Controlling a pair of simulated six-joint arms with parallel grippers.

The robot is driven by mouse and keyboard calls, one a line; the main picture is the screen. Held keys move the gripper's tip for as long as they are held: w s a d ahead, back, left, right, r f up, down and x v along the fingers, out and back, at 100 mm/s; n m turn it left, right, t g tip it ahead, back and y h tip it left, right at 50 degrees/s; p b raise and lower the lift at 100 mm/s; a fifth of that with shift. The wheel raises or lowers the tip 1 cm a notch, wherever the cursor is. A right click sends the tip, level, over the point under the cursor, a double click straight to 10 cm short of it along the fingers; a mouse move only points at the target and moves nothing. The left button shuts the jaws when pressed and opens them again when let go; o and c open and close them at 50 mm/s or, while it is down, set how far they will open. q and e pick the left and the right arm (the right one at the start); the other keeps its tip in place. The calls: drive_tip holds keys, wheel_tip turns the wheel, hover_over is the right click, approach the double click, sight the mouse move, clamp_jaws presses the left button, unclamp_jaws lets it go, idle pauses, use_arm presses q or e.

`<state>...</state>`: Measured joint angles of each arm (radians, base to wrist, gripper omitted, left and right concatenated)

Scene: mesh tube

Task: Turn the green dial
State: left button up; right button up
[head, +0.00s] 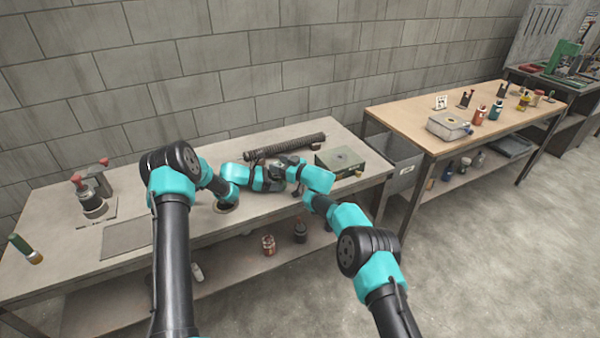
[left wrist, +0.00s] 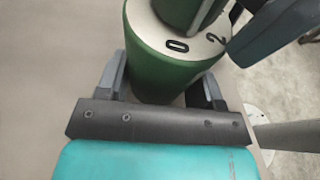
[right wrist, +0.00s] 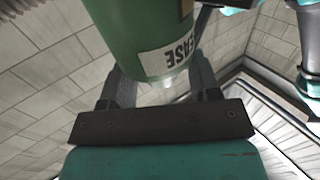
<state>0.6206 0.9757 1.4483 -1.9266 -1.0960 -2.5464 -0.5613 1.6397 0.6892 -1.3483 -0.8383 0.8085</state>
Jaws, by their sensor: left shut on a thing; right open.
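The green dial (left wrist: 160,70) fills the middle of the left wrist view; its pale end face carries the black numerals 0 and 2. My left gripper (left wrist: 165,80) is shut on the dial, one finger on each side. A narrower green cylinder (left wrist: 190,10) rises from the face. In the right wrist view a green body (right wrist: 140,35) with a white label ending in "EASE" stands between the fingers of my right gripper (right wrist: 162,82), which is open around it. In the head view both grippers meet over the bench, and they mostly hide the dial.
A black ribbed tube (head: 285,145) lies behind the grippers on the bench (head: 60,270). A green-topped box (head: 340,162) is to their right. A red-knobbed device (head: 92,195) and a grey mat (head: 128,238) are on the left. A second table (head: 400,105) stands at right.

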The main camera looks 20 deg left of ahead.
drive_tip(key=s+d, duration=0.1)
drive_tip(key=d, duration=1)
drive_tip(key=shift+s, duration=0.25)
drive_tip(key=shift+s+a+r+m+t+h, duration=0.1)
drive_tip(key=shift+s+a+m+t+h, duration=0.3)
drive_tip(key=shift+s+m+t, duration=0.65)
drive_tip(key=shift+s+a+m+t+h, duration=0.2)
drive_tip(key=shift+s+m+t+h, duration=0.45)
drive_tip(key=shift+t, duration=0.85)
drive_tip(key=shift+s+a+r+m+t+h, duration=0.1)
drive_tip(key=shift+s+a+m+t+h, duration=0.25)
drive_tip(key=shift+s+m+t, duration=0.7)
drive_tip(key=shift+w, duration=0.3)
drive_tip(key=shift+x, duration=5.95)
drive_tip(key=shift+w+r, duration=0.1)
